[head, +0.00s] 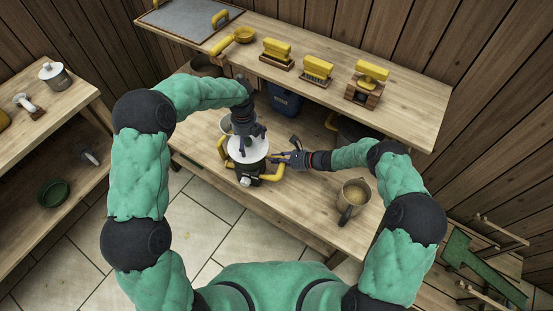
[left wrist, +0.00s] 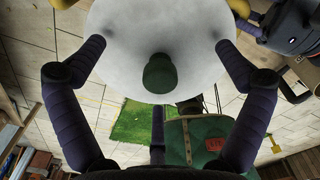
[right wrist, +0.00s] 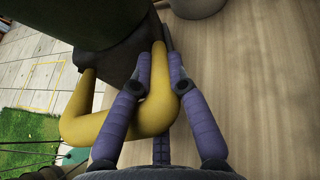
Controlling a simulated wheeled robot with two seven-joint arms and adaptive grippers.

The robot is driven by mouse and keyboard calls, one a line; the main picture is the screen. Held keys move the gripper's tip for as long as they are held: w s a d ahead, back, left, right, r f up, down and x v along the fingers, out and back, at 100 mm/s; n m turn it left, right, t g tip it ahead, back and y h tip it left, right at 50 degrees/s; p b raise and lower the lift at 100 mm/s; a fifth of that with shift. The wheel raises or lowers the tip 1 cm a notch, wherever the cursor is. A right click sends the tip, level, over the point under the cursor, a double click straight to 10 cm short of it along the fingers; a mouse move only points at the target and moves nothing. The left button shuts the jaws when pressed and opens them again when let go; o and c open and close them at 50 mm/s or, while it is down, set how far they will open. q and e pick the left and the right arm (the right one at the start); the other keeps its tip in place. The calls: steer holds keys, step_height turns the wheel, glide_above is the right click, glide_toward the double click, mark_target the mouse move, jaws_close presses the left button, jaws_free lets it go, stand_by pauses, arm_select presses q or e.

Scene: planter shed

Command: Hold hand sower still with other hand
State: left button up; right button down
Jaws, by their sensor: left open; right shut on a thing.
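The hand sower (head: 243,173) stands on the workbench, with a round white top, a dark body and yellow handles on its sides. My left gripper (head: 248,141) is above the white top, open. In the left wrist view the white top (left wrist: 130,40) lies between the spread fingers, with a dark green knob (left wrist: 159,73) at its middle; I cannot tell whether the fingers touch it. My right gripper (right wrist: 160,70) is shut on the yellow handle (right wrist: 128,125) on the sower's right side. The handle's gripped part is partly hidden by the fingers.
A metal mug (head: 353,195) stands on the bench to the right. A raised shelf (head: 405,108) behind holds several yellow-handled tools and a yellow scoop (head: 244,35). A blue container (head: 285,101) sits below it. The bench's front middle is clear.

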arm_select(q)
steer(key=shift+f, duration=0.75)
